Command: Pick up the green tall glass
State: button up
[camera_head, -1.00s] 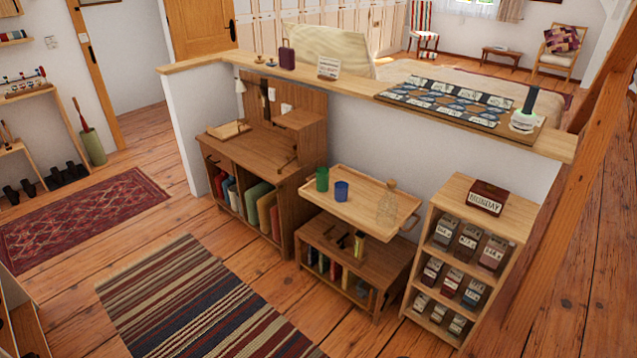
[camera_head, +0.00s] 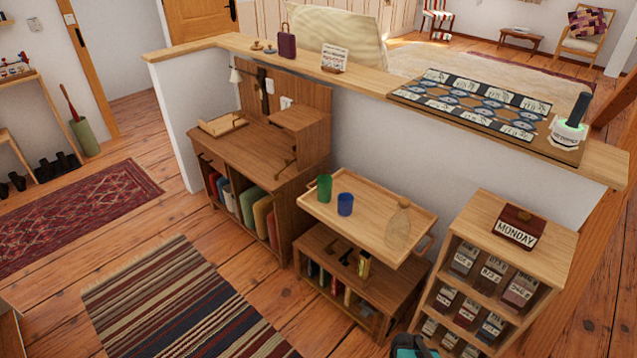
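The green tall glass (camera_head: 324,188) stands upright on a light wooden tray (camera_head: 368,232), near its left end. A shorter blue glass (camera_head: 345,204) stands just right of it, with a small gap between them. The tray sits above a low wooden shelf unit. A dark teal part at the bottom edge (camera_head: 408,346) may be part of my arm; I cannot make out any fingers, and my gripper is not clearly in view.
A wooden desk (camera_head: 240,152) stands left of the tray. A shelf of small drawers with a "MONDAY" block (camera_head: 518,226) stands at right. A half wall (camera_head: 352,78) runs behind. The striped rug (camera_head: 185,305) in front is clear.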

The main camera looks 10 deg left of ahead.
aim_at(324, 182)
jog(key=u, duration=0.05)
jog(key=i, duration=0.9)
jog(key=u, duration=0.65)
jog(key=k, duration=0.2)
jog(key=u, duration=2.55)
jog(key=k, duration=0.55)
jog(key=z, duration=0.05)
